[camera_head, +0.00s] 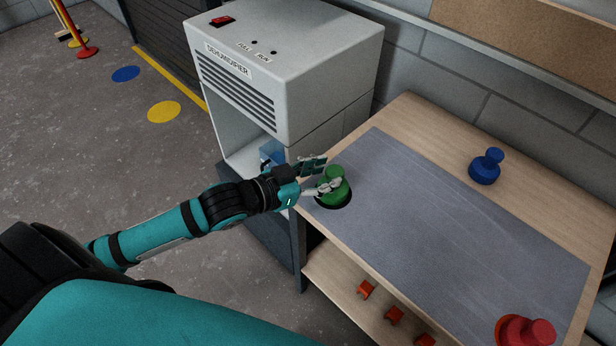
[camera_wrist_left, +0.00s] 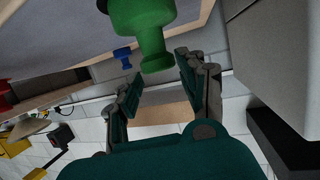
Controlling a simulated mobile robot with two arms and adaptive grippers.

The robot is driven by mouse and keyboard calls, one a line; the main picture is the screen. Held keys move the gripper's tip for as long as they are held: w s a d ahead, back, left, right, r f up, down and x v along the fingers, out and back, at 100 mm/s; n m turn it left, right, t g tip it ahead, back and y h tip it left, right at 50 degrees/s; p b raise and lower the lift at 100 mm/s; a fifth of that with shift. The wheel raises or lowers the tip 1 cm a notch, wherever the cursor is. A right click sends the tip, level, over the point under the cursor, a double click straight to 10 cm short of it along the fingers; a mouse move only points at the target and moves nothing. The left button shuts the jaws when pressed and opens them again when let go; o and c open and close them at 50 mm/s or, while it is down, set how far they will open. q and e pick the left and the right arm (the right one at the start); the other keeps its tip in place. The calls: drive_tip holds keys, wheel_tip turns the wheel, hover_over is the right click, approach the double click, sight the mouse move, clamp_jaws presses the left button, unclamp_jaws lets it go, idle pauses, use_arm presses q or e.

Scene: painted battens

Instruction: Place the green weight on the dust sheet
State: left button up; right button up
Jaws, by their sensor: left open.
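The green weight (camera_head: 338,190) stands upright at the near left end of the grey dust sheet (camera_head: 440,230), over a dark round patch. My left gripper (camera_head: 329,172) is at its top, with one finger on either side. In the left wrist view the knob of the green weight (camera_wrist_left: 155,50) shows at the open tips of my left gripper (camera_wrist_left: 160,66). Gaps seem to show beside the knob, and I cannot tell whether a finger touches it. My right gripper is not in view.
A blue weight (camera_head: 485,168) stands on bare wood behind the sheet. A red weight (camera_head: 526,331) stands at the sheet's near right. A grey dehumidifier (camera_head: 285,60) rises left of the table. The middle of the sheet is clear. Small red-orange pieces (camera_head: 394,315) lie on the shelf below.

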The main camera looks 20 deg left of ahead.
use_arm(q)
drive_tip(key=shift+v, duration=2.2)
idle(0.7)
